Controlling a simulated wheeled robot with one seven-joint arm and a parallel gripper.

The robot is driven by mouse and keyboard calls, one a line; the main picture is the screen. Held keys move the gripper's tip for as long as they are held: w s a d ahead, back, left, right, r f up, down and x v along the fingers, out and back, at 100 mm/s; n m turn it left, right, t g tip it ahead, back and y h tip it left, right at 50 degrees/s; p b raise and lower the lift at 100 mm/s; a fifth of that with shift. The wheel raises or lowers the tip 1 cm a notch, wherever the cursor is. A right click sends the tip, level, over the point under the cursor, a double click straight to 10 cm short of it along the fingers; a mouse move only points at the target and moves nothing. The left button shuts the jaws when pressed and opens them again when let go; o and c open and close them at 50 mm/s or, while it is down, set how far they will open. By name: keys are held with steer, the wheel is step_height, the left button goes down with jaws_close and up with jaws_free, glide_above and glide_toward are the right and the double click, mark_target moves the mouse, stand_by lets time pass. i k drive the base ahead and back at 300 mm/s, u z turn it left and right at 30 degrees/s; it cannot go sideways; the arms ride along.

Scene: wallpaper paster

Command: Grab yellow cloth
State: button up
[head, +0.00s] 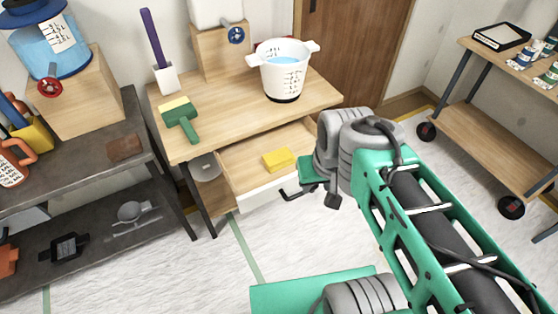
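The yellow cloth (279,159) is a small folded yellow block. It lies in the open drawer (243,164) of the wooden table, towards its right part. My gripper (312,198) is in front of the drawer and to the right of the cloth, apart from it. The wrist and arm links hide part of it, so the fingers are hard to make out. I cannot tell whether they are open or shut. Nothing is seen held in it.
A dark shelf (108,166) with tools is at the left. A wheeled cart (490,115) is at the right. The floor in front of the drawer is clear.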

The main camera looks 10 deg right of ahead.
mark_target(277, 159)
steer(key=u, duration=0.9)
steer(key=i, duration=0.8)
steer(key=u, duration=1)
steer(key=i, duration=0.2)
steer(key=u, duration=0.1)
